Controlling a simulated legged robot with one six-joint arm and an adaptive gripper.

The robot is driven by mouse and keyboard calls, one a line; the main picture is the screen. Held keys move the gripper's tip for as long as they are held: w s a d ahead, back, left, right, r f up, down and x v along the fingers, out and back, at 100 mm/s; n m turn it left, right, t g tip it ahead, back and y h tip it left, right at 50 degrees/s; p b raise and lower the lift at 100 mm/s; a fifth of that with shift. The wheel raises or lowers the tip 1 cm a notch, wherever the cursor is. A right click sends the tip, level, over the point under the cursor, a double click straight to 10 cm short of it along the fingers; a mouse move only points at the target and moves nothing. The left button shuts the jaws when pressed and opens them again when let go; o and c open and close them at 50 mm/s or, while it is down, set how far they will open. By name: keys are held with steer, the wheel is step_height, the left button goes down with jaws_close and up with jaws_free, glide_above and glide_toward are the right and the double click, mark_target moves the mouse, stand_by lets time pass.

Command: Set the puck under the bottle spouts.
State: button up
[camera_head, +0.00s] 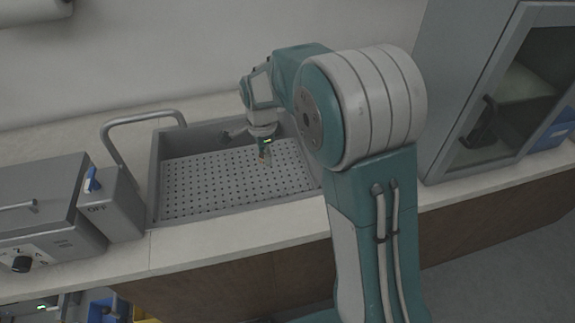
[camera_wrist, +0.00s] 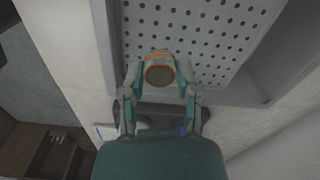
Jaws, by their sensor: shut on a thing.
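The puck (camera_wrist: 159,72) shows in the wrist view as a small round piece with a dark grey-brown face and an orange rim band. My gripper (camera_wrist: 161,82) has its two teal fingers on either side of the puck and is shut on it. In the head view my gripper (camera_head: 265,154) hangs over the perforated floor of the grey sink (camera_head: 155,185); the puck is too small there to make out well. I cannot tell the height above the floor. No bottle spouts can be clearly made out in either view.
A grey glass-door cabinet (camera_head: 500,100) stands at the right. The sink's perforated floor looks clear around my gripper.

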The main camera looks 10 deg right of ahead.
glide_above(288, 171)
steer(key=f, duration=0.6)
steer(key=shift+s+a+f, duration=0.2)
steer(key=shift+a+f, duration=0.05)
steer(key=shift+f, duration=0.1)
steer(key=shift+w+d+f, duration=0.1)
steer(key=shift+d+f, duration=0.1)
steer(key=shift+f, duration=1.55)
steer(key=shift+f, duration=0.1)
steer(key=o, duration=0.9)
